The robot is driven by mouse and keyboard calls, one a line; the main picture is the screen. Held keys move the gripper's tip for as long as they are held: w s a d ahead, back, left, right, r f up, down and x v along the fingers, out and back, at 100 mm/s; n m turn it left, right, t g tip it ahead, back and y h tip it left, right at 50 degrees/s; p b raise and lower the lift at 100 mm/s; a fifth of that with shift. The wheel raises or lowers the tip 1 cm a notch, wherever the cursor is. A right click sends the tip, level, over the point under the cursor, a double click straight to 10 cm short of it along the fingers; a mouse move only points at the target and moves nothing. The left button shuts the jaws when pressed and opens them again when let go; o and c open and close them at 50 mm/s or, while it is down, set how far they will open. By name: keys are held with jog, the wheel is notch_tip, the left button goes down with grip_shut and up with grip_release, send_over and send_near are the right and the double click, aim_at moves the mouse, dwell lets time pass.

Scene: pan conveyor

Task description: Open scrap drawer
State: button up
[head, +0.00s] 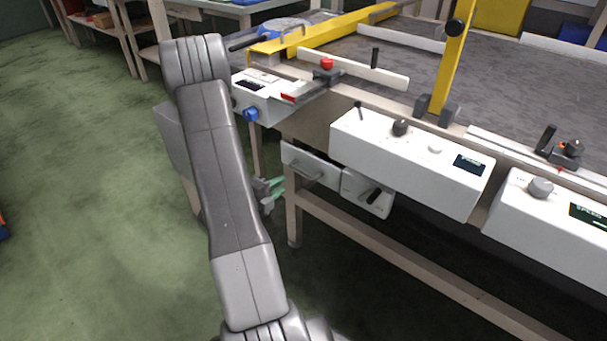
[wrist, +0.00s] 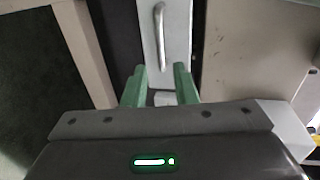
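A white drawer front (head: 312,167) with a grey bar handle (head: 307,173) sits under the table's edge in the head view. It looks closed. In the wrist view, the white drawer front (wrist: 178,45) and its metal handle (wrist: 159,36) are straight ahead of the fingers. My gripper (head: 275,186) has green fingers and is just left of the drawer in the head view. In the wrist view, my gripper (wrist: 160,70) is open, with the handle beyond the fingertips and nothing gripped. No label naming the scrap drawer is readable.
A second white unit (head: 367,192) with a dark handle is right of the drawer. A table leg (head: 293,212) stands below and white control boxes (head: 412,158) hang above. A long lower rail (head: 410,262) runs rightward. Green floor is clear at left.

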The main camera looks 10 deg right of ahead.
aim_at(301, 174)
jog(key=b+x, duration=0.2)
jog(key=x, duration=0.9)
jog(key=shift+b, duration=0.3)
grip_shut()
